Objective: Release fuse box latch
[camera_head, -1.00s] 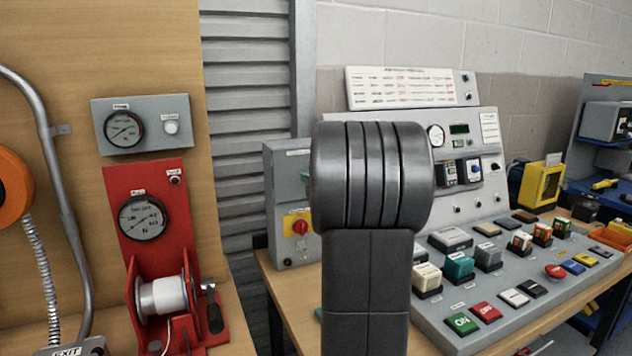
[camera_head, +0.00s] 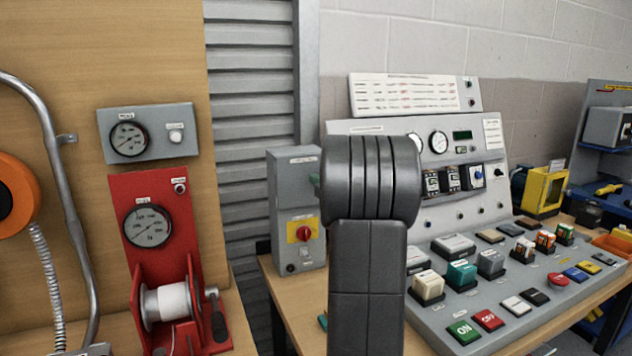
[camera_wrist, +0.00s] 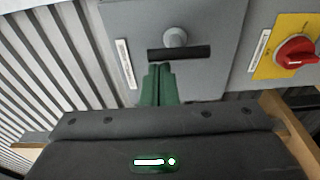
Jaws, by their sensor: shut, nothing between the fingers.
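The grey fuse box (camera_head: 284,204) stands on the bench beside the shutter in the head view, partly hidden by my arm. In the wrist view its grey face (camera_wrist: 215,75) fills the upper middle, with a round grey knob (camera_wrist: 175,37) and a dark horizontal bar (camera_wrist: 179,53), which look like the latch. My gripper (camera_wrist: 159,70) has green fingers, shut together and empty. Their tips lie just below the bar's left part in the picture; I cannot tell whether they touch it. In the head view only a little green shows beside my arm.
A red rotary switch (camera_wrist: 297,50) on a yellow plate is to the right of the fingers; it also shows in the head view (camera_head: 303,233). The sloped control console (camera_head: 470,245) stands to the right. A red winch panel (camera_head: 155,215) is at the left.

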